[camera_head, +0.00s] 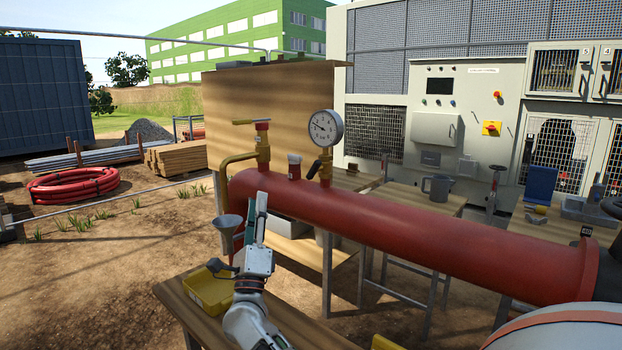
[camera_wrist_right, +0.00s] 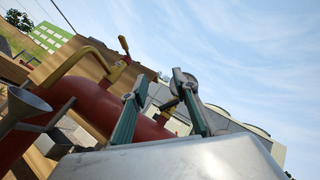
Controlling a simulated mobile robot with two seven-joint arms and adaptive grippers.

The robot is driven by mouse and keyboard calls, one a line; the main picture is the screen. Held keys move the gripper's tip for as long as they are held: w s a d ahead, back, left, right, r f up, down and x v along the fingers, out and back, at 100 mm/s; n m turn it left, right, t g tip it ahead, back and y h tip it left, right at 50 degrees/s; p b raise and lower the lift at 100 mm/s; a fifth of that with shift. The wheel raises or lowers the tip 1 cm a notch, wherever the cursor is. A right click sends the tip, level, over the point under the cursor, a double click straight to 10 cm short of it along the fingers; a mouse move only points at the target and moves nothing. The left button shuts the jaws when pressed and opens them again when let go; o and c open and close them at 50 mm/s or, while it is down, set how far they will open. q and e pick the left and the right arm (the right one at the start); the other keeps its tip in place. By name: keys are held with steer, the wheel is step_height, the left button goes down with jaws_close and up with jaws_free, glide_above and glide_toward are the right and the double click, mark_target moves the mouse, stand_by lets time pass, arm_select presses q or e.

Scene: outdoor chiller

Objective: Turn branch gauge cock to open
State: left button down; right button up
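The round pressure gauge (camera_head: 325,127) stands on top of the red pipe (camera_head: 400,232). Below it is the brass gauge cock (camera_head: 326,168), with a dark lever (camera_head: 313,170) that slants down to the left. My right gripper (camera_head: 256,212) is in front of the pipe, lower and left of the gauge, apart from the cock. In the right wrist view its two fingers are spread and empty (camera_wrist_right: 160,82). The gauge is partly hidden behind the right finger there, with a bit of brass between the fingers. My left gripper is not in view.
A funnel (camera_head: 227,230) and yellow tray (camera_head: 208,290) are near my right gripper.

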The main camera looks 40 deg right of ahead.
mark_target(312, 170)
steer(key=d+r+m+g+b, duration=0.1)
steer(key=d+m+g, duration=0.4)
steer(key=m, duration=0.3)
steer(key=w+d+r+m+g+b, duration=0.1)
steer(key=d+r+m+g+b, duration=0.1)
steer(key=d+m+g, duration=0.4)
steer(key=w+d+r+m+g+b, duration=0.1)
steer(key=d+r+m+g, duration=0.1)
steer(key=d+m+g, duration=0.4)
steer(key=shift+w+d+m+y, duration=0.15)
steer(key=shift+d+m, duration=0.4)
steer(key=shift+m, duration=0.5)
steer(key=shift+s+d+m+y, duration=0.1)
steer(key=shift+d+m, duration=0.5)
steer(key=shift+m, duration=0.5)
steer(key=shift+w+d+m+y, duration=0.15)
steer(key=shift+d+m, duration=0.4)
steer(key=shift+m, duration=0.5)
steer(key=shift+d, duration=0.75)
jaws_close()
